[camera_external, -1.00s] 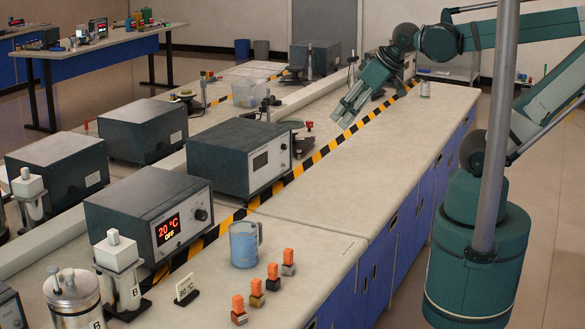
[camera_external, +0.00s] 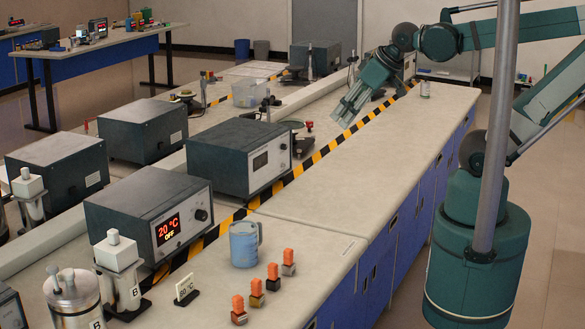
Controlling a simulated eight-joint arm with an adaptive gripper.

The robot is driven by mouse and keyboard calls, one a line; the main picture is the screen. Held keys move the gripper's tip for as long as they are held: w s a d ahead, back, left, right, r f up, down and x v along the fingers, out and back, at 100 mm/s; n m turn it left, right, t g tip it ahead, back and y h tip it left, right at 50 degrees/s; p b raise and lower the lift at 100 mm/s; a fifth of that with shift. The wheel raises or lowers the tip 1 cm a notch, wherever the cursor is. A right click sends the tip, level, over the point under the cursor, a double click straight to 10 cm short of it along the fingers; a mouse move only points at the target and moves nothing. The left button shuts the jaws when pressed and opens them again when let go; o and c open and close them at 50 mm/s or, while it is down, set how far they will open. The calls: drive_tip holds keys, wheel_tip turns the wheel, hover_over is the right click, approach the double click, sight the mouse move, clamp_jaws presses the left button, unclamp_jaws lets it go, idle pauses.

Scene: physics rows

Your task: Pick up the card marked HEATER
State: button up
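I cannot read the word HEATER on anything in view. One small white card (camera_external: 187,288) stands upright in a dark holder at the front of the near bench; its small print looks like a temperature in °C. My gripper (camera_external: 343,116) is above the far part of the bench, near the yellow-and-black striped tape, pointing down and to the left. Its fingers look parallel with a gap between them, and nothing shows between them. It is far from the white card.
A blue mug (camera_external: 244,245) and several orange-topped blocks (camera_external: 272,278) stand near the card. A heater-like box reading 20 °C OFF (camera_external: 150,222) and a metal vessel (camera_external: 75,300) are to the left. The bench's right side (camera_external: 345,190) is largely clear.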

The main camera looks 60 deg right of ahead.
drive_tip(key=w+a+n+g+y, duration=0.15)
drive_tip(key=w+a+n, duration=0.35)
drive_tip(key=w+a, duration=0.6)
drive_tip(key=n+g+h+b, duration=0.15)
drive_tip(key=n+g, duration=0.45)
drive_tip(key=n, duration=0.7)
hover_over(184, 279)
drive_tip(key=shift+t, duration=0.25)
drive_tip(key=f, duration=2.4)
drive_tip(key=shift+w+d, duration=0.1)
drive_tip(key=shift+d, duration=0.15)
drive_tip(key=shift+a+f, duration=0.15)
drive_tip(key=shift+f, duration=0.05)
drive_tip(key=shift+f, duration=0.1)
drive_tip(key=shift+f, duration=1.2)
